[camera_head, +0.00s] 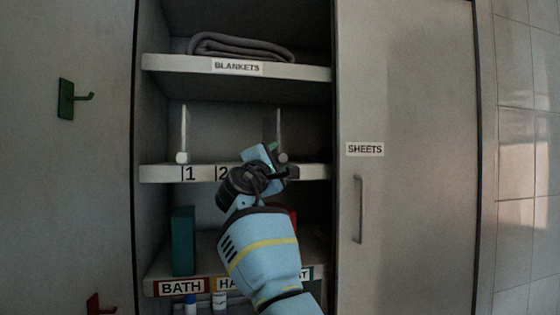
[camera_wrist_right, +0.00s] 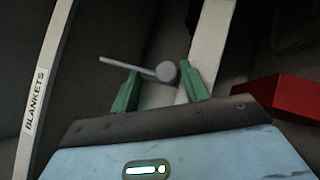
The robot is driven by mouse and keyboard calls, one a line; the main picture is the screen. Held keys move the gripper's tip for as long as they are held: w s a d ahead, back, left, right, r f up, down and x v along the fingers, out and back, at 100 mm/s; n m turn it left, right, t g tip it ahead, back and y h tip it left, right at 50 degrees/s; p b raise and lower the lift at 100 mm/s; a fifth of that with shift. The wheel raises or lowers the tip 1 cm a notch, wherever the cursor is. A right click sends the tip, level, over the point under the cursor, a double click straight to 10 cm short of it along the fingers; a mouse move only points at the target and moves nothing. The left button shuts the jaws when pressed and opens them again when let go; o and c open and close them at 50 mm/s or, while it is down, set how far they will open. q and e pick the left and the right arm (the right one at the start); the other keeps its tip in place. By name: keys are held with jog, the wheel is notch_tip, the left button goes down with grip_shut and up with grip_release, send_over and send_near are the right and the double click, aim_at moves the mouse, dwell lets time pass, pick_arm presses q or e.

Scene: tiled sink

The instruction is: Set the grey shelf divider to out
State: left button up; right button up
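The grey shelf divider (camera_head: 279,128) stands upright on the middle shelf, at its right part, with a round knob (camera_head: 283,157) at its foot. My right gripper (camera_head: 276,152) is in front of this divider and partly hides its foot. In the right wrist view, the knob (camera_wrist_right: 167,71) and the thin edge of the divider (camera_wrist_right: 122,65) show between the two green fingertips (camera_wrist_right: 160,72). The fingers are apart, with a gap on the left of the knob; I cannot tell whether the right finger touches it. My left gripper is not in view.
A white divider (camera_head: 184,132) stands further left, near label 1. The middle shelf edge (camera_head: 155,173) carries numbers, partly hidden by my arm. A folded blanket (camera_head: 240,46) lies above; a teal box (camera_head: 183,240) and a red box (camera_wrist_right: 275,97) are below. A sliding door (camera_head: 410,160) closes the right side.

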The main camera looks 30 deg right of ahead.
jog(key=shift+f, duration=0.25)
jog(key=v, duration=0.7)
jog(key=shift+s+a, duration=0.25)
jog(key=shift+a, duration=0.05)
